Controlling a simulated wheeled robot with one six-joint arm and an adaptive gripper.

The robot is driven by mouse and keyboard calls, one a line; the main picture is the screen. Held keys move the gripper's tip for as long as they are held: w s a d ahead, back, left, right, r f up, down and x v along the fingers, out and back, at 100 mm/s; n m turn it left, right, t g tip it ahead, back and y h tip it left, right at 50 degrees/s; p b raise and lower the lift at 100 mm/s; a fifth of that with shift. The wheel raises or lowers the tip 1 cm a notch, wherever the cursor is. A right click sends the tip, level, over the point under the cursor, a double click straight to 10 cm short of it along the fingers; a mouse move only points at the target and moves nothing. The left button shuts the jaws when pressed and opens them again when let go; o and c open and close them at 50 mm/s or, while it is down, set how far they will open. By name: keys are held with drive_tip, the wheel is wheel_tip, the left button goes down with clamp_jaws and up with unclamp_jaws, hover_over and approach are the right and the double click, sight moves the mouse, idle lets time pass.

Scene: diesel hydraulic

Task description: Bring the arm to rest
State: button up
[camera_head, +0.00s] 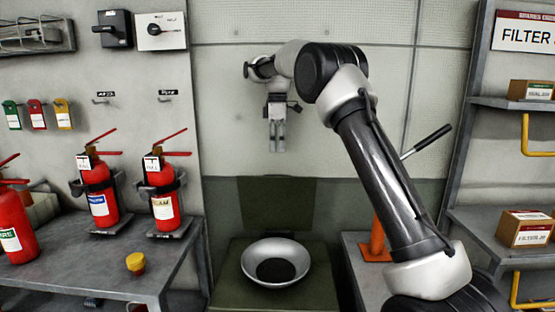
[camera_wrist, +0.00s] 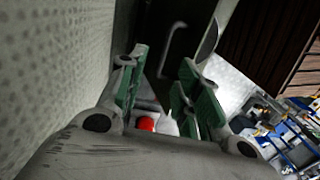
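My gripper (camera_head: 277,135) hangs at the end of my arm in front of the pale wall panel, fingers pointing down, above and apart from the metal bowl. My arm (camera_head: 375,170) rises from the lower right, bends at a high elbow and reaches left. In the wrist view, the green-padded fingers of my gripper (camera_wrist: 160,88) stand apart. I see nothing held between them. A small red and white shape (camera_wrist: 147,124) shows low in the gap between the fingers; I cannot tell what it is.
A metal bowl (camera_head: 276,263) sits on a dark green stand. Red extinguishers (camera_head: 162,195) and a yellow knob (camera_head: 136,263) are on the left bench (camera_head: 95,278). An orange post (camera_head: 377,240) and a shelf with boxes (camera_head: 526,229) stand at right. Space around the gripper looks clear.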

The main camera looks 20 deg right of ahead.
drive_tip(key=shift+r, duration=0.55)
